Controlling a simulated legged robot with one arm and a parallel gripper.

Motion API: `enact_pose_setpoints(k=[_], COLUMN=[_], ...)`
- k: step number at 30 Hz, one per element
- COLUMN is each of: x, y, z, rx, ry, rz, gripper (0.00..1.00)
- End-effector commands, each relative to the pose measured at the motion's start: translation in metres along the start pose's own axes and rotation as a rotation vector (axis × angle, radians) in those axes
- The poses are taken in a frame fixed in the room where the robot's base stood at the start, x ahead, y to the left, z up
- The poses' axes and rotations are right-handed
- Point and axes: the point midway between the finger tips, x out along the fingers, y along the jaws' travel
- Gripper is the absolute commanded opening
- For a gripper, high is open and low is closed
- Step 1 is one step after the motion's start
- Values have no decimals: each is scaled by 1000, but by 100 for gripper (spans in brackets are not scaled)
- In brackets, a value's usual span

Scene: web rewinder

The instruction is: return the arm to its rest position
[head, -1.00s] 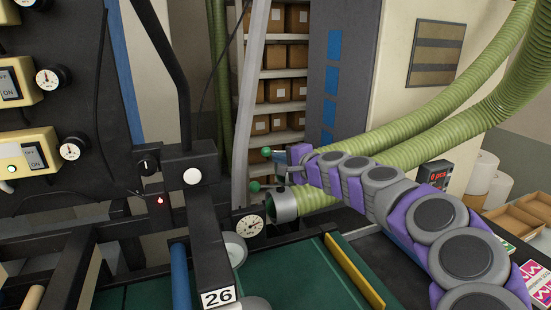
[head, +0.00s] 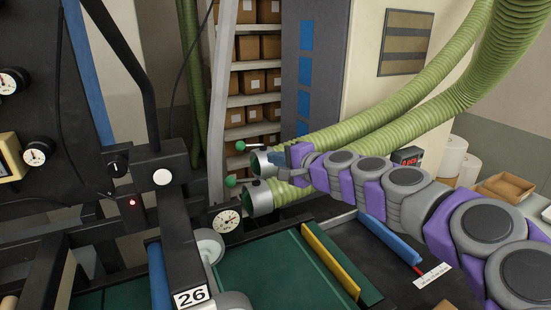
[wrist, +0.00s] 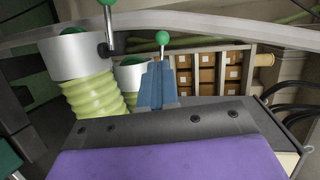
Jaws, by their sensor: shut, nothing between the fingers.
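My arm, purple and grey, reaches in from the right of the head view. My gripper (head: 283,162) is at its far end, beside the open metal ends of two green hoses. In the wrist view my gripper (wrist: 158,72) shows as blue-grey fingers closed together with nothing between them. The upper hose end (head: 262,163) is partly behind the gripper in the head view. The lower hose end (head: 257,198) sits just below it. I cannot tell whether the gripper touches either one.
Green-knobbed levers (head: 240,146) stick out at the hose ends. A green bed with a yellow bar (head: 331,260) lies below. Shelves of boxes (head: 250,82) stand behind. A cardboard tray (head: 506,187) is at right.

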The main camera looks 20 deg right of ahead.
Motion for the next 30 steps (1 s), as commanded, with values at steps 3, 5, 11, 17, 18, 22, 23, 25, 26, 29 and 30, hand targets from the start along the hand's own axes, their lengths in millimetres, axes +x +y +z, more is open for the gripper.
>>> enact_pose_setpoints(k=[3,5,11,17,18,22,23,25,26,29,30], x=[-2,-5,-18,-31,-34,-42,-43,-46,-46,-47,-47], y=[-2,-5,-18,-29,-31,-39,-40,-42,-42,-42,-42], z=[0,0,3,6,7,10,10,11,11,11,11], rx=[0,0,-1,0,0,-1,-1,-1,-1,-1,0], ry=[0,1,3,3,3,2,2,2,2,1,1], rz=[0,-1,-1,0,0,-1,0,0,0,0,0], gripper=[0,0,0,0,0,0,0,0,0,0,0])
